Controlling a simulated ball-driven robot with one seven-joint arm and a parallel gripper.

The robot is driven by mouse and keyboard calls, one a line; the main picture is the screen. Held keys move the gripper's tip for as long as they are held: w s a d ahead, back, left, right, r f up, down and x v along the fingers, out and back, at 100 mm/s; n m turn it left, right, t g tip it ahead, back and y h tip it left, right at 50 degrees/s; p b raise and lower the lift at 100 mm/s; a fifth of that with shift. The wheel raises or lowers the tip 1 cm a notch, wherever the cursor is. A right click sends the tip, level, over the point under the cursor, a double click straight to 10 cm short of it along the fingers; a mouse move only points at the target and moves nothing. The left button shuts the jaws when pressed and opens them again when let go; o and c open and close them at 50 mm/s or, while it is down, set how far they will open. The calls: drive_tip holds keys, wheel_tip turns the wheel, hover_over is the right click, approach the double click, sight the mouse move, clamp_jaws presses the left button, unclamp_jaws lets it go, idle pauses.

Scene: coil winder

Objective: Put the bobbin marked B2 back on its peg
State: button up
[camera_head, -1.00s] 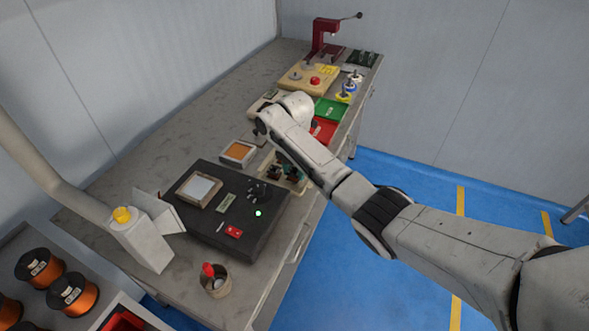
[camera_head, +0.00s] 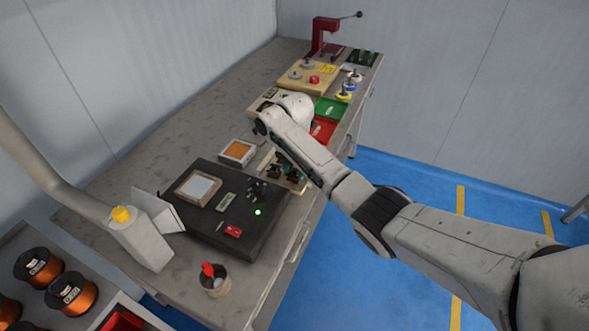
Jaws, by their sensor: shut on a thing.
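My arm reaches from the right over the bench (camera_head: 195,120), and its wrist hangs above the middle of the bench. I cannot make out my gripper; the forearm and wrist hide that area, so what its jaws hold does not show. Small bobbins (camera_head: 345,96) with white, yellow and blue parts stand near the bench's right edge, beyond the wrist. No B2 mark can be read on any of them. A dark green block with upright pegs (camera_head: 366,57) stands at the far right; I cannot tell which peg is B2's.
A green tray (camera_head: 331,108) and a red tray (camera_head: 324,130) lie beside my wrist. A cream winder base (camera_head: 300,83) and a red press (camera_head: 322,35) stand behind. A black panel (camera_head: 225,222) and a tool cup (camera_head: 215,283) are nearer. The bench's left strip is clear.

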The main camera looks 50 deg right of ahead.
drive_tip(key=shift+f+b, duration=0.45)
drive_tip(key=shift+f, duration=0.25)
drive_tip(key=o, duration=1.1)
drive_tip(key=shift+o, duration=0.2)
drive_tip(key=shift+r, duration=0.1)
wheel_tip(320, 180, up, 11)
